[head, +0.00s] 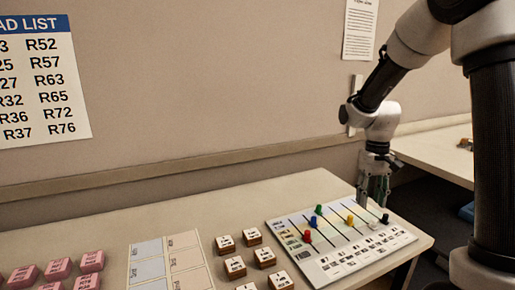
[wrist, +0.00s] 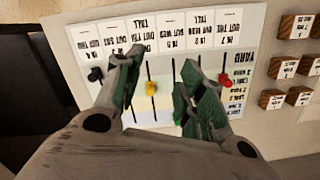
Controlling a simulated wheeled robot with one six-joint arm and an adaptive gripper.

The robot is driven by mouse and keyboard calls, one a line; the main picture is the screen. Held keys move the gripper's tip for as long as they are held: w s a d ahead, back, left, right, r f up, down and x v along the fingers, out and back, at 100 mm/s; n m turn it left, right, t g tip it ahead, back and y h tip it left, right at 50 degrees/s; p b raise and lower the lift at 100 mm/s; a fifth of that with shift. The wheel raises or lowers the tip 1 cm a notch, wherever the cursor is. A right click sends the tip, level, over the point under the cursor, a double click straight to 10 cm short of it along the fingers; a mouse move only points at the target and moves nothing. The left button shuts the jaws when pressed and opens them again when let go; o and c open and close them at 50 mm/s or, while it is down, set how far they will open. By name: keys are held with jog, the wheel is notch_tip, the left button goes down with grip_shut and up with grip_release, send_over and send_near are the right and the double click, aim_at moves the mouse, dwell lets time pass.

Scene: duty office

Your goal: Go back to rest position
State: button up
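My gripper (head: 374,190) hangs pointing down over the far right part of the white slider board (head: 331,272). In the wrist view my gripper (wrist: 163,68) has its two fingers spread apart, with nothing held between them. The yellow knob (wrist: 151,88) shows in the gap below the fingers, on the board. A black knob (wrist: 95,74) is left of the fingers and a red knob (wrist: 225,79) is right of them. In the head view the green knob (head: 319,209) and blue knob (head: 313,221) also stand on the board. The fingers hide part of the board.
Several wooden label blocks (head: 235,266) stand left of the board, then a sectioned sheet (head: 147,256) and pink blocks (head: 58,268). The wall (head: 200,80) is close behind the desk. Another desk (head: 440,155) is at the right.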

jog(key=s+d+r+t, duration=0.1)
jog(key=s+r+t, duration=0.1)
jog(key=s+r, duration=0.5)
jog(key=s+d+r+t, duration=0.1)
jog(key=s+r+t, duration=0.2)
jog(key=s+r, duration=0.4)
jog(key=shift+s+t, duration=0.3)
jog(key=shift+s, duration=3.4)
